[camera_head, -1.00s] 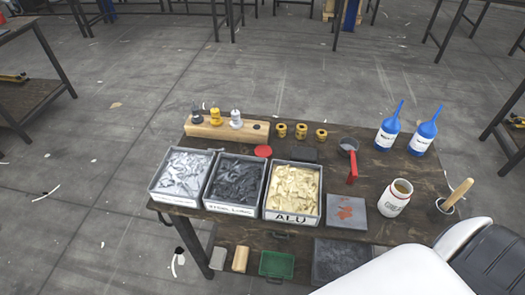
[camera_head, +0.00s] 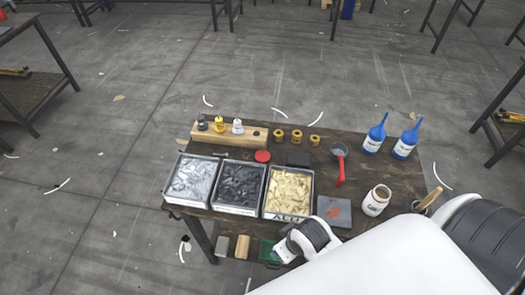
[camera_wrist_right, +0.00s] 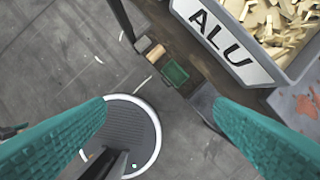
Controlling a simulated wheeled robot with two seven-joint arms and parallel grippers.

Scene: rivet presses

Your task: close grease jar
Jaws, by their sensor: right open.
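The white grease jar (camera_head: 376,200) stands upright at the right of the table in the head view, its mouth open and tan inside. A flat red disc, which looks like its lid (camera_head: 262,156), lies on the table behind the bins. My right arm reaches in from the lower right to the table's front edge. In the right wrist view my right gripper (camera_wrist_right: 160,110) has its teal fingers wide apart, with nothing between them. It is beside the ALU bin (camera_wrist_right: 225,45), away from jar and lid. My left gripper is not in view.
Three bins of metal pieces fill the table's (camera_head: 400,175) left front. Behind them are a wooden block (camera_head: 225,138) with small fittings and yellow rings (camera_head: 296,136). A red-handled tool (camera_head: 340,165), a grey plate (camera_head: 334,211) and two blue bottles (camera_head: 374,135) stand to the right.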

